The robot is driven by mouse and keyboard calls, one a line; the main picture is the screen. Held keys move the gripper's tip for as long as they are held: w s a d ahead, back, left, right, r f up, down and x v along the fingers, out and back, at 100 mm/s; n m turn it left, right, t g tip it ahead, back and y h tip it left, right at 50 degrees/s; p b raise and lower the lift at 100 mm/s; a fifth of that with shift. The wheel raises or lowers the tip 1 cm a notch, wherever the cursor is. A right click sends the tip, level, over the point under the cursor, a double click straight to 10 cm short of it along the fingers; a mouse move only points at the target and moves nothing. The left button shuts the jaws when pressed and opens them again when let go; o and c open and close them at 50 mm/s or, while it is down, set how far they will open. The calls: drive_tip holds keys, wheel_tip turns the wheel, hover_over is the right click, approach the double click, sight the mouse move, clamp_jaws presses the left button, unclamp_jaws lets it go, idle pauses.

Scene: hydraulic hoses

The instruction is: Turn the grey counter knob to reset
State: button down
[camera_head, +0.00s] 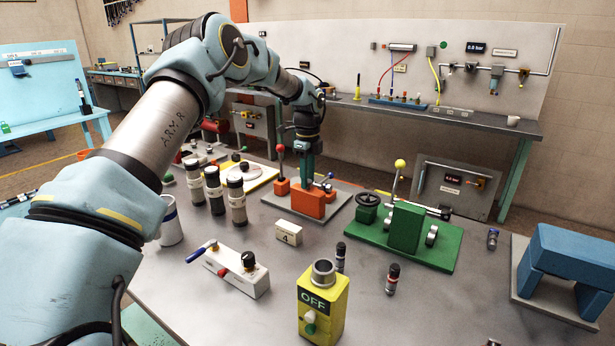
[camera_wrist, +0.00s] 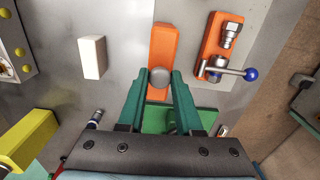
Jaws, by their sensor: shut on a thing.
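The grey counter knob (camera_wrist: 158,78) is a round grey disc on an orange block (camera_wrist: 163,45) in the wrist view. The orange block also shows in the head view (camera_head: 313,206), on a grey plate in the middle of the table. My gripper (camera_wrist: 159,75) has its two green fingers on either side of the knob, shut on it. In the head view my gripper (camera_head: 304,178) points down just above the orange block, and the knob is hidden there by the fingers.
A second orange block (camera_wrist: 221,50) with a metal fitting and a blue-ball lever (camera_wrist: 250,75) stands close by. A green block on a plate (camera_head: 405,228), a white "4" box (camera_head: 289,232) and a yellow "OFF" box (camera_head: 323,309) stand around.

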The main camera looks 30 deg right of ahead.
drive_tip(key=shift+d+r+m, duration=0.1)
drive_tip(key=shift+m, duration=1.5)
drive_tip(key=c, duration=0.6)
unclamp_jaws()
wheel_tip(320, 180, up, 11)
drive_tip(key=b, duration=0.2)
drive_tip(key=shift+b, duration=0.35)
